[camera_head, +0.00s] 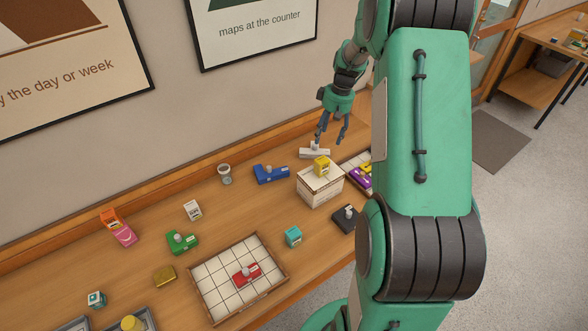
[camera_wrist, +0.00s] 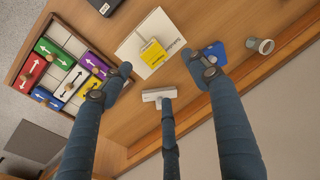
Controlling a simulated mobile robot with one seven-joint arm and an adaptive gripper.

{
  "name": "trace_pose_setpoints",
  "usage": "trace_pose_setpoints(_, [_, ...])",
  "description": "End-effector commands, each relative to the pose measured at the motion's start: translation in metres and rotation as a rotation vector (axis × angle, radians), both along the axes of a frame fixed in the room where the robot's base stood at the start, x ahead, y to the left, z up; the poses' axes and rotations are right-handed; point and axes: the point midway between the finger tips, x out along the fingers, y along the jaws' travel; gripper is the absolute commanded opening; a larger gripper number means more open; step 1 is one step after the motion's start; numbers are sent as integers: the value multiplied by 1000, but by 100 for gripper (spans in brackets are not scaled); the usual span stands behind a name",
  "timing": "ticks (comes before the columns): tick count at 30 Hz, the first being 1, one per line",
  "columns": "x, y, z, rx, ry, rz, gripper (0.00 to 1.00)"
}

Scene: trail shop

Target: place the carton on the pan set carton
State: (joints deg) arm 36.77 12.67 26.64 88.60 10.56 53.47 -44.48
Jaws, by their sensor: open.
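A white box with printed text, apparently the pan set carton (camera_head: 319,193), stands on the counter; it also shows in the wrist view (camera_wrist: 136,50). A small yellow carton-like item (camera_head: 321,166) rests on its top, seen in the wrist view too (camera_wrist: 152,54). I cannot tell for sure that this is the task's carton. A small white box (camera_head: 193,210) stands further left on the counter. My gripper (camera_head: 329,143) is open and empty, above and behind the pan set carton. In the wrist view its fingers (camera_wrist: 161,76) are spread apart, clear of the yellow item.
A white handled item (camera_head: 314,153) lies below my gripper. A blue item (camera_head: 271,174) and a grey cup (camera_head: 224,174) are to the left. A tiled tray (camera_head: 209,287) holds a red item. Another tray of coloured pieces (camera_wrist: 40,104) is beside the box. A wall runs behind.

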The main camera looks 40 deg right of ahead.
Motion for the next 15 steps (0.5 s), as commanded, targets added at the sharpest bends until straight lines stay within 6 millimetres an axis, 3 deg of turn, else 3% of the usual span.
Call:
trace_pose_setpoints(7, [-3,59,65,-43,-34,3,60])
trace_pose_setpoints(15, [-29,146,140,-92,-89,-2,60])
